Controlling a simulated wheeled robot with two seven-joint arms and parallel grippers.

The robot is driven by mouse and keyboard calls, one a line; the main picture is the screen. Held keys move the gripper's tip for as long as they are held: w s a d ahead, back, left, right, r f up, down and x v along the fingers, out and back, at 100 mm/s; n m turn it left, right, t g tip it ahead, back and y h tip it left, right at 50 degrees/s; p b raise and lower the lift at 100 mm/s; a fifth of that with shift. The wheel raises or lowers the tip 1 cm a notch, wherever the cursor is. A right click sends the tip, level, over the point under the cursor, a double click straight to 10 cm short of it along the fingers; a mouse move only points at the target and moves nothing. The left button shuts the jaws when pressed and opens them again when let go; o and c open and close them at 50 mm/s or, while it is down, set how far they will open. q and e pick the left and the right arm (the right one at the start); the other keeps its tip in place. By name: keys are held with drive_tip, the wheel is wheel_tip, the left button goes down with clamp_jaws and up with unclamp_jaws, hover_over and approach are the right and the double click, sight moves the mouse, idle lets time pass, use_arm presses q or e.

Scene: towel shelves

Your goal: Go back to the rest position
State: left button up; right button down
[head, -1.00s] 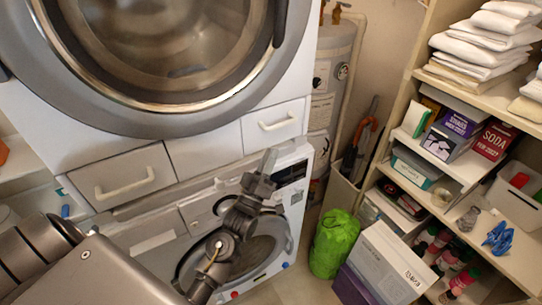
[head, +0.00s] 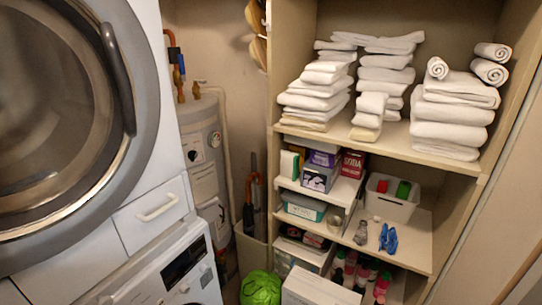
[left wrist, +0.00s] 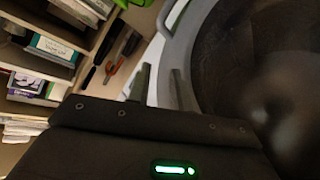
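My left gripper (left wrist: 160,83) shows only in the left wrist view. Its two dark fingers stand apart with a gap between them and nothing in it. The round door (left wrist: 260,75) of a machine lies beyond it at the right of that view. Neither gripper nor arm shows in the head view now. Stacks of folded white towels (head: 383,75) and rolled towels (head: 490,72) lie on the shelf unit's (head: 400,153) upper shelf.
At left stand an upper machine with a round door (head: 55,110) and a drawer (head: 155,215), and a washer (head: 185,270) below. A water heater (head: 205,150) stands behind. Lower shelves hold boxes, a white bin (head: 392,205) and bottles. A green bag (head: 260,288) is at the bottom.

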use_arm(q)
drive_tip(key=s+f+m+g, duration=0.3)
drive_tip(key=s+f+g, duration=0.3)
drive_tip(key=s+f, duration=1)
drive_tip(key=s+a+f+m+g, duration=0.1)
drive_tip(key=s+a+f+g, duration=0.1)
drive_tip(key=s, duration=0.9)
drive_tip(key=s+a+f+m+g+y, duration=0.1)
drive_tip(key=s+f+g, duration=0.3)
drive_tip(key=s, duration=0.8)
wheel_tip(320, 180, down, 3)
drive_tip(key=shift+s+a+r+m+b, duration=0.15)
drive_tip(key=shift+a+m+b, duration=0.2)
drive_tip(key=shift+m, duration=0.15)
